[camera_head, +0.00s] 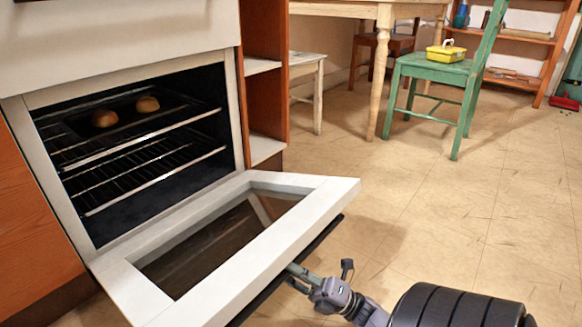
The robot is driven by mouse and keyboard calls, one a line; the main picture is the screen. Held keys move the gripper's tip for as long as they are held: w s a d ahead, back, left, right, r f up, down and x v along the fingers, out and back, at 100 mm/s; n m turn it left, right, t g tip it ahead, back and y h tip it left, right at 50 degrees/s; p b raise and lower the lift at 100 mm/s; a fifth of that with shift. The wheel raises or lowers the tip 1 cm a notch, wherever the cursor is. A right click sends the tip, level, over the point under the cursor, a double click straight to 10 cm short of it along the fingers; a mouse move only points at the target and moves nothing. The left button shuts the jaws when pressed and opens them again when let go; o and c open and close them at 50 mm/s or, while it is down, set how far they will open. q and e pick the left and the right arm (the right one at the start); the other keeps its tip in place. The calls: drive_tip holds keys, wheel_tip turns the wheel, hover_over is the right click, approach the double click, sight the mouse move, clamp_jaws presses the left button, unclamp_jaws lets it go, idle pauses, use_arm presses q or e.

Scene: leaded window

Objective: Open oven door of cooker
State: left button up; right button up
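The cooker (120,35) stands at the left with its oven cavity exposed. Its oven door (255,262), a white frame around a dark glass pane, is hinged down and lies roughly level, wide open. A dark bar (327,234) runs along beneath the door's outer edge. My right gripper (297,277) comes in from the lower right and is at this outer edge, close to the bar. Its fingertips are partly hidden by the door, and I cannot tell whether they grip the bar. My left gripper is out of view.
Inside the oven, two brown buns (126,111) lie on an upper tray above a wire rack (145,172). A green chair (440,75) with a yellow box (446,53) stands by a wooden table (384,10). The tiled floor (440,205) right of the door is clear.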

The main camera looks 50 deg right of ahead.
drive_tip(key=shift+o, duration=1.2)
drive_tip(key=shift+w+a+f, duration=0.1)
drive_tip(key=shift+w, duration=0.1)
drive_tip(key=shift+o, duration=0.8)
drive_tip(key=shift+s, duration=0.1)
drive_tip(key=shift+s, duration=0.1)
drive_tip(key=v, duration=0.7)
drive_tip(key=shift+d, duration=0.25)
drive_tip(key=shift+s, duration=0.1)
drive_tip(key=shift+f, duration=0.1)
